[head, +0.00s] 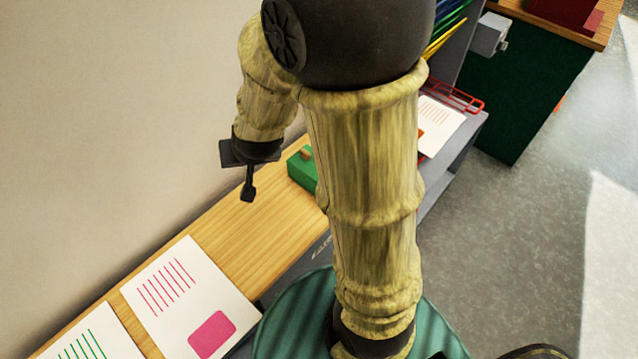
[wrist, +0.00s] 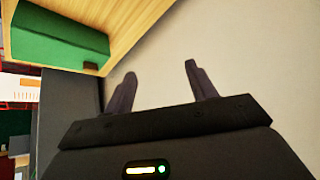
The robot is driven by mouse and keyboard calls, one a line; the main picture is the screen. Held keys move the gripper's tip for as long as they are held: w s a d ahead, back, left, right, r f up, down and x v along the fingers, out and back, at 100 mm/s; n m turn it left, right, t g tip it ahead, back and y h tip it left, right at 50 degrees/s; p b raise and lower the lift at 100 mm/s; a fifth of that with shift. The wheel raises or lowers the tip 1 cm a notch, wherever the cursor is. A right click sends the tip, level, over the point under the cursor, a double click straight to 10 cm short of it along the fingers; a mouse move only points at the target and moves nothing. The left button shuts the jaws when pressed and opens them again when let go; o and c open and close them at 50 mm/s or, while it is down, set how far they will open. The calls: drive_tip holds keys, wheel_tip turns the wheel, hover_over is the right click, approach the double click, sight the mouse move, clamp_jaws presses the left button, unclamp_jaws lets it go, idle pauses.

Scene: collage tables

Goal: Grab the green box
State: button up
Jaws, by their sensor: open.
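The green box (head: 302,170) sits on the wooden tabletop, partly hidden behind my arm in the head view. A small brown piece shows at its top edge. In the wrist view the green box (wrist: 60,38) lies at the upper left on the wood surface. My gripper (head: 248,190) is left of the box in the head view, pointing down and apart from it. In the wrist view my gripper (wrist: 158,82) has its two dark fingers spread with nothing between them, and the pale wall behind them.
Sheets with coloured lines (head: 190,295) lie on the wooden table (head: 262,225) at the lower left. A red wire tray (head: 455,96) with paper stands on a grey shelf to the right. A dark green cabinet (head: 525,85) stands farther back. Grey floor is open at right.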

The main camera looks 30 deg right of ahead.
drive_tip(key=w+f+m+t+h+b, duration=0.2)
drive_tip(key=w+f+m, duration=0.15)
drive_tip(key=w, duration=0.25)
drive_tip(key=m+g+h+b, duration=0.3)
drive_tip(key=m+h+b, duration=0.5)
drive_tip(key=h, duration=0.6)
approach(296, 163)
wheel_tip(296, 163, up, 3)
drive_tip(key=a, duration=0.2)
drive_tip(key=shift+s+a+f, duration=0.1)
drive_tip(key=shift+s, duration=0.25)
drive_tip(key=x, duration=1.2)
drive_tip(key=shift+f, duration=0.2)
